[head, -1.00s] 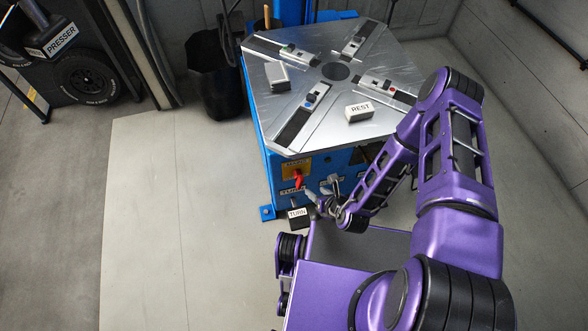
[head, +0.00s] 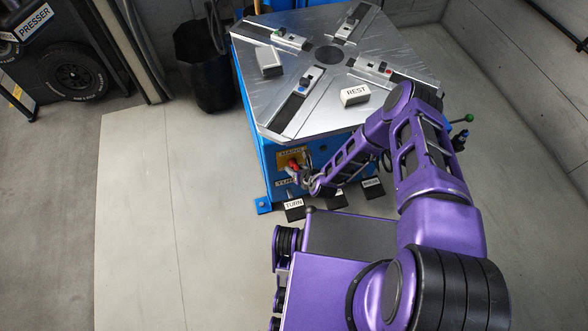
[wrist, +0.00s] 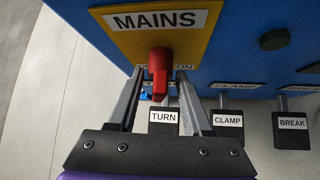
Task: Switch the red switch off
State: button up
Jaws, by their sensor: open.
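The red switch (wrist: 160,72) sits on a yellow plate labelled MAINS (wrist: 205,45) on the blue machine front. In the wrist view its handle points down, and it partly hides the lettering behind it, of which "ON" shows at the right. My gripper (wrist: 157,80) is open, with one finger on each side of the handle; I cannot tell whether either finger touches it. In the head view the switch (head: 293,162) shows small beside my gripper (head: 303,177), which reaches the machine's front face.
Below the switch are pedals labelled TURN (wrist: 164,116), CLAMP (wrist: 228,120) and BREAK (wrist: 292,123). The metal turntable (head: 330,95) is above, with a REST block (head: 355,95) on it. A black bin (head: 205,65) stands at left.

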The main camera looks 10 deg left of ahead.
jog(key=shift+x, duration=1.15)
grip_shut()
jog(key=shift+w+d+f+y+b, duration=0.15)
jog(key=shift+y+b, duration=0.15)
jog(key=shift+b, duration=0.4)
jog(key=shift+m+g+y, duration=0.5)
jog(key=shift+m+y, duration=0.5)
jog(key=shift+y, duration=0.4)
